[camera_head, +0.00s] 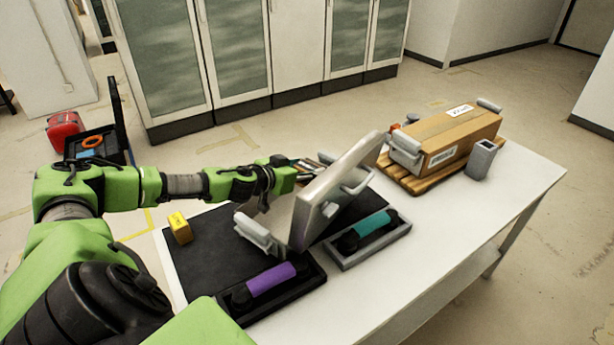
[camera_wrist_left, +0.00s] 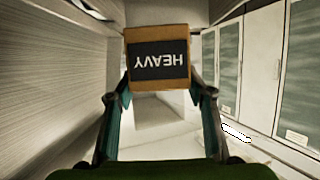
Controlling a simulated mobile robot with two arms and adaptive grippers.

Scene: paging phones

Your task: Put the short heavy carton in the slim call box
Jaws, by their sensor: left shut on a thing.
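The short heavy carton (camera_wrist_left: 158,75) is a small brown box with a black label reading HEAVY, upside down in the left wrist view. My left gripper (camera_wrist_left: 160,92) is shut on it, one finger at each side. In the head view my left gripper (camera_head: 303,165) is beside the raised grey panel (camera_head: 340,185) of an open grey housing, which I take for the slim call box; the carton cannot be made out clearly there. Pale walls surround the carton in the wrist view. My right gripper is not in view.
On the table (camera_head: 400,295) are a purple handset (camera_head: 270,279) and a teal handset (camera_head: 370,224) in cradles. A yellow block (camera_head: 180,228) stands left. A large carton (camera_head: 450,135) sits on a wooden pallet, beside a grey square holder (camera_head: 481,159). The right front is clear.

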